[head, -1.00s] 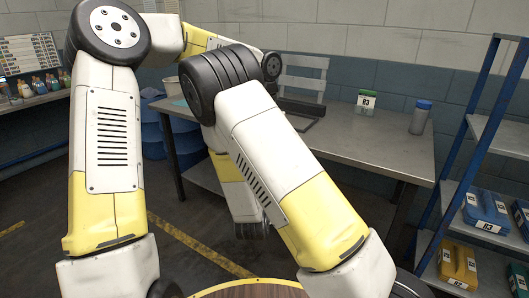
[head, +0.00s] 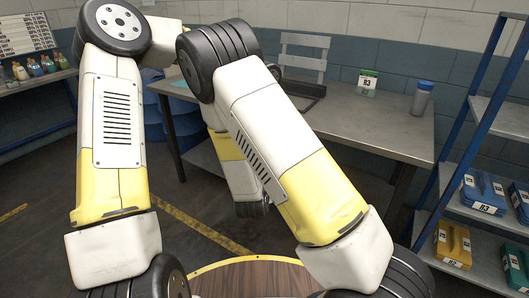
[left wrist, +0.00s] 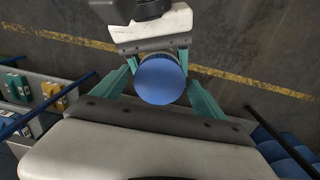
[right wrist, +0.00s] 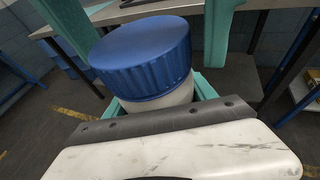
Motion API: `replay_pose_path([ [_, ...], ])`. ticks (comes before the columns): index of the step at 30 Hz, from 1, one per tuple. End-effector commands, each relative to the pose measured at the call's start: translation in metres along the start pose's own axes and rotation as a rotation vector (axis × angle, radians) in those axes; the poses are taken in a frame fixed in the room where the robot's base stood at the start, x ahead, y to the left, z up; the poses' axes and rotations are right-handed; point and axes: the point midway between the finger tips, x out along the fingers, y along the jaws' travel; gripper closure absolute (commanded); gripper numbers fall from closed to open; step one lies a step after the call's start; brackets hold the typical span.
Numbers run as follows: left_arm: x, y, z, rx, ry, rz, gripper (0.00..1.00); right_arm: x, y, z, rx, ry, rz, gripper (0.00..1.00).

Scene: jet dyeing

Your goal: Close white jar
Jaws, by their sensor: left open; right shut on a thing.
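A white jar (right wrist: 165,105) with a ribbed blue lid (right wrist: 145,55) shows in the right wrist view. The lid sits at the jar's mouth; I cannot tell whether it is tight. My right gripper (right wrist: 158,98) is shut on the jar below the lid. In the left wrist view the lid (left wrist: 160,80) is seen from above as a blue disc. My left gripper (left wrist: 160,92) is open, its teal fingers on either side of the lid with gaps. In the head view both grippers, the jar and the lid are hidden or out of frame.
A metal bench (head: 350,125) at the back holds a green-topped container (head: 367,83) and a blue-capped clear jar (head: 421,98). A blue shelf rack (head: 465,150) with coloured boxes stands at right. A round wooden top (head: 250,280) lies below my arms.

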Motion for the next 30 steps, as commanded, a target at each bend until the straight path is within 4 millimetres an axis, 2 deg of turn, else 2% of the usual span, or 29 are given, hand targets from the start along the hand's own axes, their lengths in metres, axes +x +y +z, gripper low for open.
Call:
replay_pose_path([
  [2, -0.0002, 0.0, 0.0, 0.0, 0.0, 0.0, 0.17, 0.0001, 0.0, 0.0004, 0.0, -0.001, 0.0, 1.0],
  [12, -0.0004, -0.0002, 0.0, 0.0, 0.0, 0.0, 0.84, 0.0001, -0.0001, 0.0004, 0.001, -0.001, 0.0, 1.0],
  [18, -0.0005, -0.0005, 0.0, 0.003, 0.0, -0.001, 0.85, 0.0, -0.0003, 0.0003, 0.001, -0.001, -0.001, 1.0],
  [19, -0.0005, -0.0005, 0.0, 0.003, 0.0, -0.001, 0.32, 0.0, -0.0003, 0.0003, 0.001, -0.001, -0.001, 1.0],
  [21, -0.0005, -0.0005, 0.0, 0.003, 0.0, -0.001, 0.19, 0.0, -0.0003, 0.0003, 0.001, -0.001, -0.001, 1.0],
  [23, -0.0005, -0.0004, 0.0, 0.003, 0.0, 0.0, 0.11, 0.0001, -0.0003, 0.0003, 0.001, -0.001, -0.001, 1.0],
  [30, -0.0005, -0.0002, 0.0, 0.004, 0.0, 0.0, 0.11, 0.0001, -0.0001, 0.0004, 0.0, -0.001, 0.0, 1.0],
])
